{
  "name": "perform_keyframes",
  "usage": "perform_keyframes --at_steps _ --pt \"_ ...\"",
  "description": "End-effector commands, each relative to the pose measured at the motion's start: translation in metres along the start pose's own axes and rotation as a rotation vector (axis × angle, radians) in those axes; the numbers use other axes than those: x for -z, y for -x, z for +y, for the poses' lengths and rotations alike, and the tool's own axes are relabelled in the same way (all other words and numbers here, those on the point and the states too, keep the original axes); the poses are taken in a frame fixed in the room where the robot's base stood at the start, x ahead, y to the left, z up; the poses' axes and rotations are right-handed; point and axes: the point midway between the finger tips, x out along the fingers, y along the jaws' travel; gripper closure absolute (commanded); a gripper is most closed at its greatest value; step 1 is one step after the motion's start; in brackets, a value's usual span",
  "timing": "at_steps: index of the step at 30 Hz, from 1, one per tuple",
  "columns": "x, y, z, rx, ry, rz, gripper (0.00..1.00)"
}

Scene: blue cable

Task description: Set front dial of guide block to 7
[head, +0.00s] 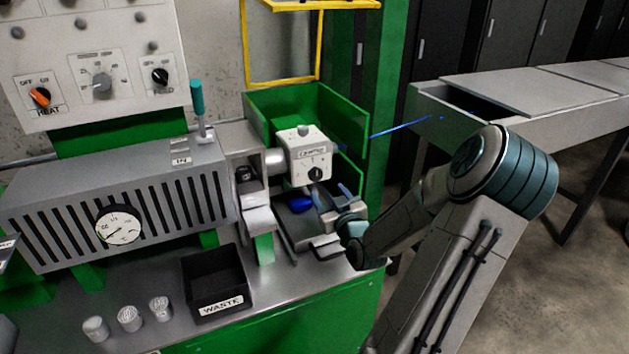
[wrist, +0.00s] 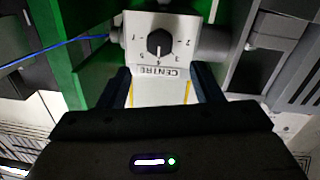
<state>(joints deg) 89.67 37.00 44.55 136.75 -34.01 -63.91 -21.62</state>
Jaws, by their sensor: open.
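The guide block is a pale box marked CENTRE, standing on the machine at centre in the head view (head: 304,150) and at the top middle of the wrist view (wrist: 146,27). Its front dial is a black round knob (head: 316,173) with numbers around it; it also shows in the wrist view (wrist: 159,42). There the knob's pale mark points down the picture, close to the 4. My gripper (head: 331,192) is open, in front of and below the dial. In the wrist view its two fingers (wrist: 160,72) stand apart, one either side of the block's lower part, with nothing between them.
A thin blue cable (head: 400,127) runs right from the block's area toward a grey bench. A green guard panel (head: 310,103) stands behind the block. A black WASTE bin (head: 213,277) stands left on the bench.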

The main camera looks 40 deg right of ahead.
Motion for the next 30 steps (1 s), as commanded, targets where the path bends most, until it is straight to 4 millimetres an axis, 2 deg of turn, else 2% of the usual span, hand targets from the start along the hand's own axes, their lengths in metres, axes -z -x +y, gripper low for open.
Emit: perform_keyframes --at_steps 1,6,12,18,26,30 --pt "0.000 -0.012 -0.001 0.002 -0.003 0.003 0.41" --pt "0.000 -0.048 -0.001 0.002 -0.002 0.002 0.41" --pt "0.000 -0.076 -0.003 0.004 -0.001 0.001 0.41" --pt "0.000 -0.087 -0.003 0.004 0.000 -0.001 0.41" --pt "0.000 -0.088 -0.003 0.004 0.000 -0.001 0.41" --pt "0.000 -0.088 -0.003 0.005 0.000 -0.001 0.80"
